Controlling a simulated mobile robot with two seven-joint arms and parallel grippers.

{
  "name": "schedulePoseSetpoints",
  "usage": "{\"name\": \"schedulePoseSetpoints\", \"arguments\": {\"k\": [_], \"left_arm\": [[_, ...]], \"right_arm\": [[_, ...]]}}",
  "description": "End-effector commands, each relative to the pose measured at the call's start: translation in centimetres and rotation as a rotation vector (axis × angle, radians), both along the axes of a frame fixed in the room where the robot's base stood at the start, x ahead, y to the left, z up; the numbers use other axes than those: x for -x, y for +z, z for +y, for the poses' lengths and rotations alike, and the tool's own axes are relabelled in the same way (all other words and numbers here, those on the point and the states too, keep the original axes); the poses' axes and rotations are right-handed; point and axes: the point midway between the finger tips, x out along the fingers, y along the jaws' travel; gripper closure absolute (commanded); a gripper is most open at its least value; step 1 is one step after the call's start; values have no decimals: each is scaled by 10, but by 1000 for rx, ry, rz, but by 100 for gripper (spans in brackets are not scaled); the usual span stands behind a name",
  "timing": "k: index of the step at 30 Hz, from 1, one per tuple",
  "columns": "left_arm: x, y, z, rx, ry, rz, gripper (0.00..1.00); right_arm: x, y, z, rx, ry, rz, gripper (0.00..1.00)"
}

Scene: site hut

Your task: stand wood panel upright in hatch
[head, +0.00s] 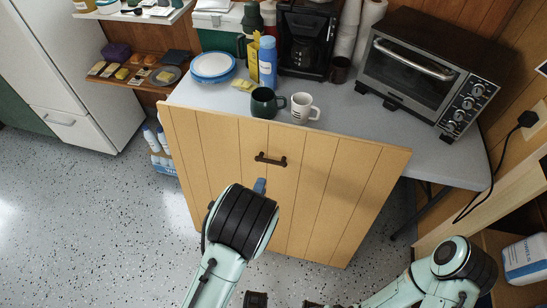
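The wood panel (335,185) is a large yellowish board with vertical grooves and a dark bar handle (270,159). It stands close to upright against the front of the grey counter, its top edge slanting down to the right. My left arm covers part of its lower left. A small blue-grey piece (260,186) shows past the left arm's black joint, below the handle and apart from it. My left gripper's fingers cannot be made out. My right arm bends at the lower right and runs out at the bottom edge, its gripper out of sight. I cannot identify the hatch with certainty.
The counter (215,98) holds a dark mug (266,103), a white mug (304,107), plates (212,66), a blue bottle (268,62) and a toaster oven (430,72). A light wood frame (475,205) stands at the right. The speckled floor (95,225) at left is clear.

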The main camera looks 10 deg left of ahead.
Motion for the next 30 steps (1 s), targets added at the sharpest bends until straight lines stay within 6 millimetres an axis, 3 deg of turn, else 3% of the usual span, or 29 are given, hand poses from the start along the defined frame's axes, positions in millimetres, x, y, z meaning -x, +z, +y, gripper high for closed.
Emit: {"name": "schedulePoseSetpoints", "arguments": {"k": [5,14,24,30], "left_arm": [[-13,-2,-1,-2,-1,-4,66],[-56,-10,-2,0,0,-3,66],[-104,-20,-4,0,-1,-1,66],[-121,-23,-4,0,0,2,66]], "right_arm": [[-1,-2,0,1,-1,-3,11],[-4,-10,0,3,-4,-12,11],[-26,-28,-10,30,-28,-72,11],[-35,-35,-14,42,-38,-97,11]]}}
